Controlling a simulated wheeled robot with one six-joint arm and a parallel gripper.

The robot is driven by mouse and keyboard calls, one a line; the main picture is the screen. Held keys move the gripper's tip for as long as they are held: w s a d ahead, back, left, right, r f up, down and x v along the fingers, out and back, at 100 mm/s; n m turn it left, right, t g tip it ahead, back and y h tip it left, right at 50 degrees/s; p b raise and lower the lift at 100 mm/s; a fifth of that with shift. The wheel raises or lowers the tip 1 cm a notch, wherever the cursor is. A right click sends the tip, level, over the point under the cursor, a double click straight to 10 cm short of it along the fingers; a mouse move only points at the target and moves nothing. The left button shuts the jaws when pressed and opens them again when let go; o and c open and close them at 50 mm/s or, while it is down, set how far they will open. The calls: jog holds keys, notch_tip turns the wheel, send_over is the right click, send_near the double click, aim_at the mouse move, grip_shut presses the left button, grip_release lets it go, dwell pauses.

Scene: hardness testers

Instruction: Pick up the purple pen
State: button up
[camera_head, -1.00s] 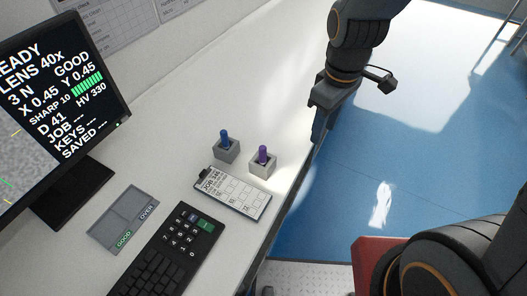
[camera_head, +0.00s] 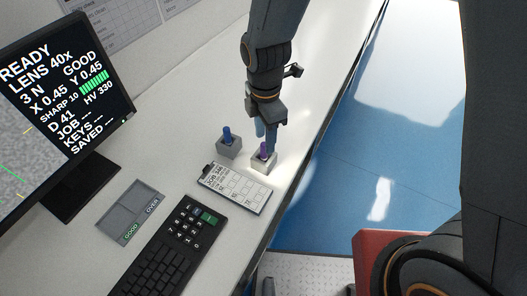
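The purple pen (camera_head: 264,151) stands upright in a small grey block holder (camera_head: 262,164) near the table's right edge. My gripper (camera_head: 266,140) points down right at the pen's upper part, with fingers around or just behind it. The fingers partly cover the pen's top. A gap between the fingers seems to show, but I cannot tell whether they touch the pen.
A blue pen (camera_head: 227,136) stands in a second grey holder (camera_head: 229,149) just left. A clipboard card (camera_head: 238,190), keypad (camera_head: 192,222), two-part tray (camera_head: 131,213) and monitor (camera_head: 62,100) are on the white table. The table's right edge is close.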

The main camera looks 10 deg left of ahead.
aim_at(264, 144)
jog(key=shift+a+f+p, duration=0.1)
jog(key=shift+f+p, duration=0.75)
jog(key=shift+f, duration=1.45)
grip_shut()
